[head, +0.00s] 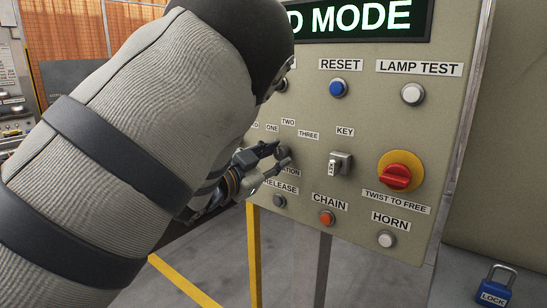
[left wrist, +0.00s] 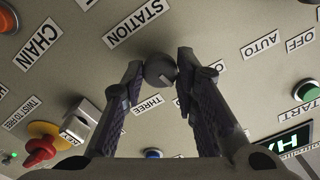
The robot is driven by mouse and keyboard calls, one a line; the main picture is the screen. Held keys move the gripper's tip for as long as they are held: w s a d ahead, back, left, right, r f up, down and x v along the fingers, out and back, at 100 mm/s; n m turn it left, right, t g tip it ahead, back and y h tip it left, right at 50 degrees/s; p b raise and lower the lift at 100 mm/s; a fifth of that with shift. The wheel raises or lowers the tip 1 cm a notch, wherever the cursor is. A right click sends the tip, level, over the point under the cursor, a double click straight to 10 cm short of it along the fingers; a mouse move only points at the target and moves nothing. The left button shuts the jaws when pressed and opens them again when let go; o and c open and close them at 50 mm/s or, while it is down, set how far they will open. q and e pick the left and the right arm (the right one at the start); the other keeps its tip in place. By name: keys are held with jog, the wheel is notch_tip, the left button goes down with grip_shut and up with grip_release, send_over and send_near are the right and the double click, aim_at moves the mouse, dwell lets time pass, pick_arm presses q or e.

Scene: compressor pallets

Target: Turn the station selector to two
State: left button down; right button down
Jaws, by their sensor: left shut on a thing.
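The station selector is a small dark round knob (left wrist: 160,68) on the beige control panel (head: 360,110). In the head view the selector (head: 283,153) is mostly hidden by my left gripper (head: 278,156), with labels ONE, TWO and THREE above it. In the left wrist view my left gripper (left wrist: 161,67) has its two fingertips on either side of the knob, shut on it. A short pale mark shows on the knob's face; I cannot tell which label it points to. My right gripper is in neither view.
To the right of the selector are a key switch (head: 341,163) and a red twist-to-free button (head: 396,177) on a yellow base. Below are a chain button (head: 326,217) and a horn button (head: 386,239). A blue lock (head: 496,290) shows at the lower right.

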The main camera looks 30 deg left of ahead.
pick_arm(q)
jog(key=shift+r+m, duration=0.1)
jog(key=shift+m, duration=1)
jog(key=c, duration=1.2)
grip_release()
jog(key=shift+w, duration=0.15)
jog(key=shift+c, duration=0.2)
jog(key=s, duration=0.7)
jog(key=shift+s+a, duration=0.3)
